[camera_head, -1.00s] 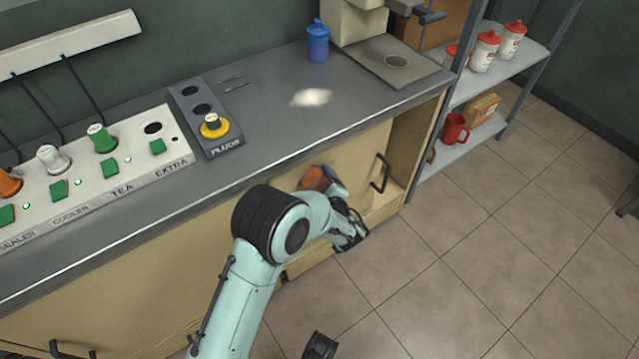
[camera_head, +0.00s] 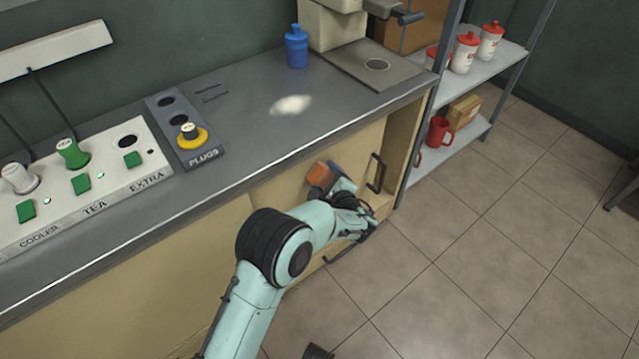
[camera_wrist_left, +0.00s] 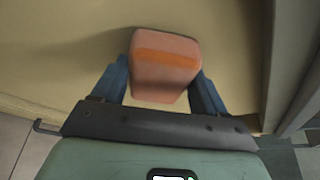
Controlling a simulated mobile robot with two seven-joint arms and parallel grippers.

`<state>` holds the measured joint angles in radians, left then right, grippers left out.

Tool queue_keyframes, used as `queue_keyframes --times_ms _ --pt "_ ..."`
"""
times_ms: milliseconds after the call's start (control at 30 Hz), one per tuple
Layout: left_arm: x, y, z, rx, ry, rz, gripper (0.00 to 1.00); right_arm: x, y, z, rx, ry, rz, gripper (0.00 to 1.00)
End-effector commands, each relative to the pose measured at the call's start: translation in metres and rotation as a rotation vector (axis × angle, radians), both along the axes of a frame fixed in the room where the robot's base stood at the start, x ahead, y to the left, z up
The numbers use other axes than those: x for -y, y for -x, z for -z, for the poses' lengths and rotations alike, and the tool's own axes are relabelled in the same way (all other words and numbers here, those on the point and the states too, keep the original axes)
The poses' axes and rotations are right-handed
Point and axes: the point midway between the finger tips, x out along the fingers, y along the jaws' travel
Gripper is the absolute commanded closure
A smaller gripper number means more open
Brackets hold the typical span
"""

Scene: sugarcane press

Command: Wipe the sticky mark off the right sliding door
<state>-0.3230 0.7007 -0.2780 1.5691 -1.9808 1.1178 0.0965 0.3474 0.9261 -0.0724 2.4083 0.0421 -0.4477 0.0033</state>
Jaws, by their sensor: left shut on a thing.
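My left gripper (camera_head: 335,182) is shut on an orange-brown sponge-like block (camera_head: 320,174), at the front of the cabinet under the counter. The block also shows in the left wrist view (camera_wrist_left: 166,65), between the two blue fingers, close against the cream panel. The right sliding door (camera_head: 290,188) is cream with a black upright handle (camera_head: 376,172) just right of the gripper. I cannot make out a sticky mark; the block, gripper and arm hide part of the door. I do not see a clear right gripper.
The grey counter (camera_head: 240,125) overhangs the doors, with a plug block (camera_head: 182,130) and blue bottle (camera_head: 296,48) on it. A metal shelf (camera_head: 470,130) with jars and a red mug (camera_head: 438,132) stands to the right.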

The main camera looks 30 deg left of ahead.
Motion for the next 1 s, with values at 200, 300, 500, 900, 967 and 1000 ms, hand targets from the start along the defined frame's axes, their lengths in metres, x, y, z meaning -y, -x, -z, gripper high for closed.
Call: queue_keyframes --times_ms 200,300,500,900,967,1000 --pt "0.001 -0.006 0.000 0.000 0.001 0.000 0.52 0.000 -0.001 0.003 0.001 0.000 0.000 1.00" --pt "0.000 -0.005 0.000 -0.001 0.002 0.002 0.52 0.000 -0.001 0.003 0.001 0.000 0.000 1.00" --pt "-0.009 0.010 -0.001 -0.002 -0.001 -0.001 0.52 0.000 0.000 -0.001 0.000 0.000 0.000 1.00" --pt "-0.022 0.031 -0.001 0.001 -0.004 -0.006 0.52 0.000 0.001 -0.006 0.000 0.000 0.000 1.00" --pt "-0.023 0.034 -0.001 0.000 -0.004 -0.007 0.52 0.000 0.001 -0.007 0.000 0.000 0.000 1.00" --pt "-0.025 0.037 -0.002 -0.001 -0.005 -0.009 0.52 0.000 0.002 -0.008 0.000 0.000 0.000 1.00"
